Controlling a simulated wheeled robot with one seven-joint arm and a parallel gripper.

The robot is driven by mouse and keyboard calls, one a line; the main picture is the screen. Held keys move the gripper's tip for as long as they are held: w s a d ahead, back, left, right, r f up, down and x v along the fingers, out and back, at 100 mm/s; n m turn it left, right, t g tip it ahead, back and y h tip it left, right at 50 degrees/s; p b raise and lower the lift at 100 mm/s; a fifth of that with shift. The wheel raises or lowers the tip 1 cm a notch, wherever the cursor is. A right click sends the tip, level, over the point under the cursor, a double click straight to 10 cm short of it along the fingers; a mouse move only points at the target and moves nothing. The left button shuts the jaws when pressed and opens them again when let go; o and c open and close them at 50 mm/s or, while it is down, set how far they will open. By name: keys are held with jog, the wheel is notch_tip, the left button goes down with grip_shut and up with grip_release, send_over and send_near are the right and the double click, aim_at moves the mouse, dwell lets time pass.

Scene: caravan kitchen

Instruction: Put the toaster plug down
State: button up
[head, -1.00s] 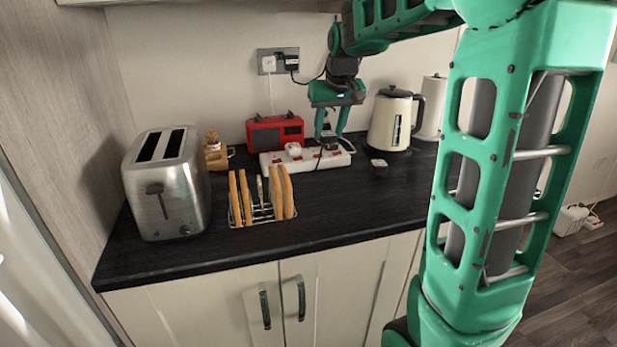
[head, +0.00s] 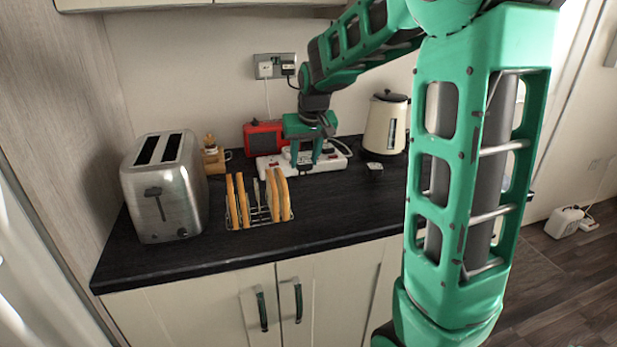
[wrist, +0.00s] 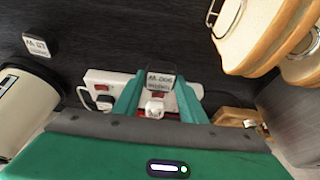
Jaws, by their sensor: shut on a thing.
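My gripper (head: 305,162) is over the front edge of the white power strip (head: 335,161), behind the toast rack. In the wrist view my gripper (wrist: 158,90) is shut on a dark plug with a pale printed label (wrist: 160,80). I cannot tell whether the plug touches the worktop. The power strip also shows in the wrist view (wrist: 98,77), beyond the fingers, with a white plug (wrist: 154,108) seen between them. The silver toaster (head: 165,190) stands at the left of the worktop. The held plug's cord is mostly hidden.
A toast rack with slices (head: 258,202) stands close in front of my gripper. Another dark plug (head: 375,167) lies on the worktop to the right. The kettle (head: 384,125) and red radio (head: 262,134) stand behind. The worktop's front right is clear.

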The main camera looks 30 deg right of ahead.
aim_at(306, 170)
jog(key=shift+f, duration=2.85)
jog(key=o, duration=1.1)
jog(key=shift+f, duration=0.1)
jog(key=shift+c, duration=0.2)
jog(key=v, duration=1.2)
jog(key=s+f+m+g, duration=0.1)
jog(key=s+f, duration=0.4)
jog(key=s, duration=1.1)
jog(key=s+f+m+g+y, duration=0.1)
jog(key=s+f, duration=0.4)
jog(key=s, duration=1.1)
jog(key=shift+m+g, duration=0.6)
jog(key=shift+g, duration=0.6)
